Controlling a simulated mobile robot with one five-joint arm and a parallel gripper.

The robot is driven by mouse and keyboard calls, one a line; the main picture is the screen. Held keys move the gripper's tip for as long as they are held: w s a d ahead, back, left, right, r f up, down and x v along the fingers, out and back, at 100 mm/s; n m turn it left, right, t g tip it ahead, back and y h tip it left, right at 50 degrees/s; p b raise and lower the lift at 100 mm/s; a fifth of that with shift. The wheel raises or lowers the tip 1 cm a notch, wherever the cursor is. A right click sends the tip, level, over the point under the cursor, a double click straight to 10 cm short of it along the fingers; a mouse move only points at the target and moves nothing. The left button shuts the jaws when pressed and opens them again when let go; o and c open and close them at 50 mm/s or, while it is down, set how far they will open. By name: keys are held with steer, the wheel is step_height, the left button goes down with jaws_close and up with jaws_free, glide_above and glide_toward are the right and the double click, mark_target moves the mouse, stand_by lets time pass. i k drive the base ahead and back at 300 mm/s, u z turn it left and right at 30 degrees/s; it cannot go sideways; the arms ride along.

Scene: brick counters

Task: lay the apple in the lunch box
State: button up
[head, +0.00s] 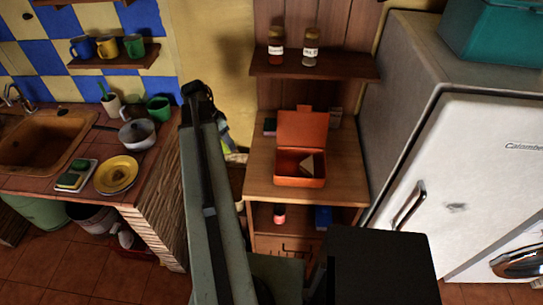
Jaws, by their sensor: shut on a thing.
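The lunch box (287,181) is an orange-red box standing on a wooden cabinet top in the middle of the head view. Its lid stands open at the back. A pale wedge, like a piece of sandwich, lies in its right part; the left part looks empty. I see no apple in this view. My arm rises in front of the scene, left of the lunch box, and covers part of what is behind it. My gripper does not show, so I cannot see what it holds.
The wooden cabinet (258,187) has a shelf above with two jars (311,47). A white fridge (470,170) stands close on the right. On the left, a tiled counter holds a pot (137,134), yellow plates (116,174) and a sink (40,145).

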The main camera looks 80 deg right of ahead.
mark_target(287, 171)
steer(key=k, duration=0.95)
steer(key=u, duration=0.15)
steer(key=i, duration=0.8)
steer(key=z, duration=0.75)
